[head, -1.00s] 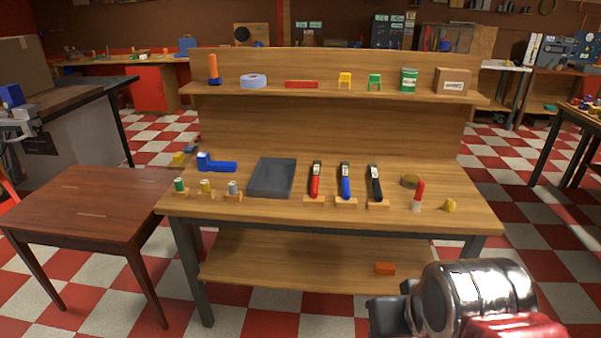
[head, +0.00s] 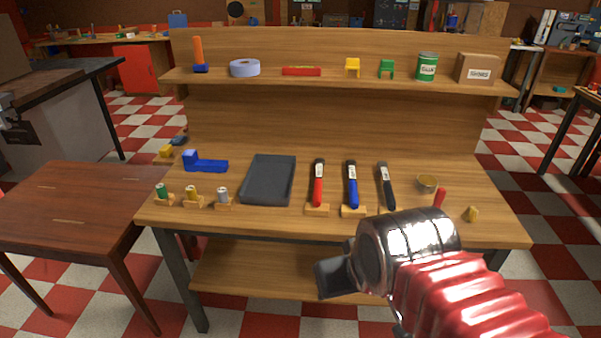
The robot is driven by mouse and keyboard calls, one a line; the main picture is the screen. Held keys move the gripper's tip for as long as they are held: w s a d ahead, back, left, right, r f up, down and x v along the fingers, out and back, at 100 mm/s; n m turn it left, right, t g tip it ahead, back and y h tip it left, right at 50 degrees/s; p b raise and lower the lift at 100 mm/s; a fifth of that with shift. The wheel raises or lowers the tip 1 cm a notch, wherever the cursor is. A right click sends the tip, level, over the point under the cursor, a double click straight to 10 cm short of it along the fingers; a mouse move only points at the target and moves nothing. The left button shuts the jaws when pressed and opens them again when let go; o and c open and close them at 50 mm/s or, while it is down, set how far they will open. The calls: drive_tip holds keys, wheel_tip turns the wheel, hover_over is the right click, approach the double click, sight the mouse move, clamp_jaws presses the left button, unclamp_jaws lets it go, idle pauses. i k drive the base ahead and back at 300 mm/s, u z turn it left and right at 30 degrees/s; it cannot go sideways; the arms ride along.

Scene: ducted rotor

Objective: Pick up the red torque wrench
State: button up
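The red torque wrench (head: 318,188) lies on the workbench top (head: 290,226), its near end at a small wooden holder (head: 317,210). It has a dark far end and a pale label. A similar blue wrench (head: 352,190) and black wrench (head: 386,188) lie to its right, each with its own holder. My gripper (head: 332,279) shows only as a dark part at the end of my red and chrome arm, low in the picture, in front of the bench and apart from the wrench. Its fingers cannot be made out.
A dark grey tray (head: 268,180) lies left of the wrenches. Small coloured cylinders (head: 193,193) and a blue bracket (head: 206,163) are at the left. A shelf (head: 340,82) with several objects runs behind.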

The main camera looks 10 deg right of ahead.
sight(319, 163)
drive_tip(key=u, duration=0.25)
drive_tip(key=i, duration=1.15)
drive_tip(key=u, duration=0.3)
